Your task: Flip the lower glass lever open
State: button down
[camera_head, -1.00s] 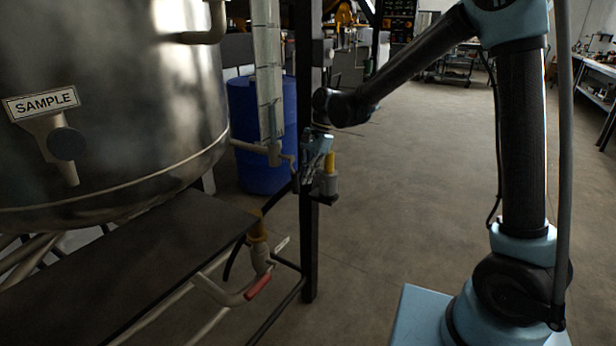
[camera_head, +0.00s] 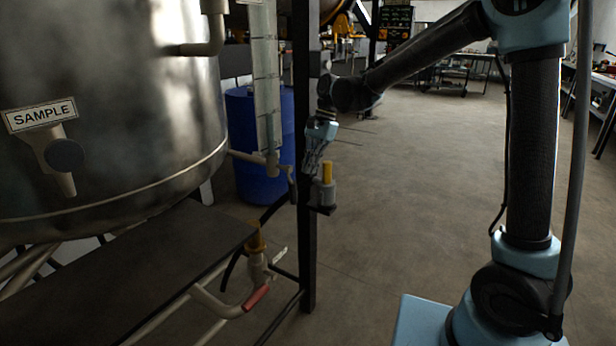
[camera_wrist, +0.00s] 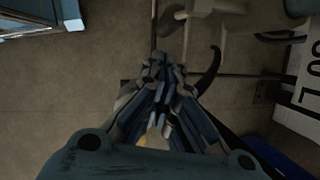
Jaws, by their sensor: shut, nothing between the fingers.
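The sight glass (camera_head: 265,85) is a clear upright tube beside the steel tank in the head view. At its foot is the lower valve (camera_head: 272,160), with a small, dull lever (camera_head: 291,181) bending down on its right. My gripper (camera_head: 311,178) points down just right of the lever, in front of the black post. A narrow gap seems to lie between them; I cannot tell the depth. In the wrist view the closed fingers (camera_wrist: 160,62) fill the middle, with nothing between them. I cannot make out the lever there.
A yellow-topped grey device (camera_head: 326,188) is beside my gripper on the black post (camera_head: 306,240). The tank (camera_head: 110,110) and dark shelf (camera_head: 150,260) stand left. A red-handled valve (camera_head: 256,297) sits below. A blue drum (camera_head: 245,110) stands behind.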

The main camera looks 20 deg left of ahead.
jog(key=d+r+n+y, duration=0.3)
jog(key=n+y, duration=0.1)
jog(key=n, duration=1.5)
jog(key=x, duration=0.9)
jog(key=shift+a+f, duration=0.2)
jog(key=shift+f, duration=0.05)
jog(key=shift+s, duration=0.15)
jog(key=shift+s+a+f, duration=0.15)
jog(key=shift+s+f, duration=0.05)
jog(key=shift+s, duration=0.45)
jog(key=shift+r, duration=0.1)
jog(key=w+v, duration=0.1)
jog(key=v, duration=0.9)
jog(key=shift+f, duration=0.25)
